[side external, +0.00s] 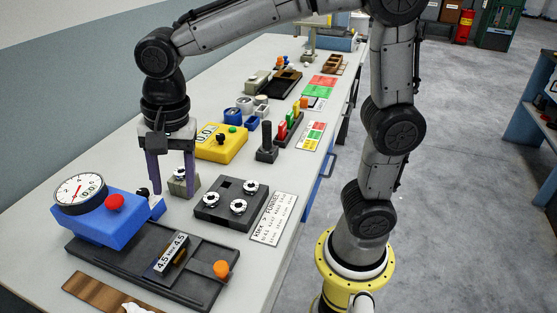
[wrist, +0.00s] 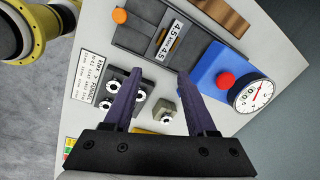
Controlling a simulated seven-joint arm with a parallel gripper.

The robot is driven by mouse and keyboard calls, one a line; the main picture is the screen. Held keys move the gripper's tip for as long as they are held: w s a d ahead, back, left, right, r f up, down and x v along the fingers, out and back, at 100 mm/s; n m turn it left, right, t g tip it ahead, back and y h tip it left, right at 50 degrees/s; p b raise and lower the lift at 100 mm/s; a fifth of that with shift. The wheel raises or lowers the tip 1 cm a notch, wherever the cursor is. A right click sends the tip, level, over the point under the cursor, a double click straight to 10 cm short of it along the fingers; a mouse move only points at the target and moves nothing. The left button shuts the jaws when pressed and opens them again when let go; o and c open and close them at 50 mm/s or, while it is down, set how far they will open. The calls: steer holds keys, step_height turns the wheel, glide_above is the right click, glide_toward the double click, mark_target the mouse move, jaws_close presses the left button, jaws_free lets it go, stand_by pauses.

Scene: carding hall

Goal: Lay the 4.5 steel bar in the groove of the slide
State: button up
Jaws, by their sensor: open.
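The slide (side external: 207,284) is a long dark tray with an orange knob at one end; it also shows in the wrist view (wrist: 134,34). A plate marked 4.5 (side external: 171,254) sits across it, and the same plate shows in the wrist view (wrist: 171,40). I cannot pick out the steel bar or the groove for certain. My gripper (side external: 171,202) points down, open, with nothing seen held, near the dial device and the slide. In the side view a small grey-beige block (side external: 178,186) shows between the fingers; it also appears in the wrist view (wrist: 164,110).
A blue dial device (side external: 100,228) with a red button stands beside the slide. A black block with white round pieces (side external: 215,212) and a printed card (side external: 273,218) lie to the right. A yellow box (side external: 222,143) and several small items fill the bench behind.

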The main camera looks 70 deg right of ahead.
steer(key=s+d+n+t, duration=0.4)
steer(key=s+d+n, duration=0.8)
steer(key=s, duration=0.4)
steer(key=shift+d+f+n+h, duration=0.15)
steer(key=shift+d+n+h, duration=0.15)
steer(key=shift+n, duration=0.4)
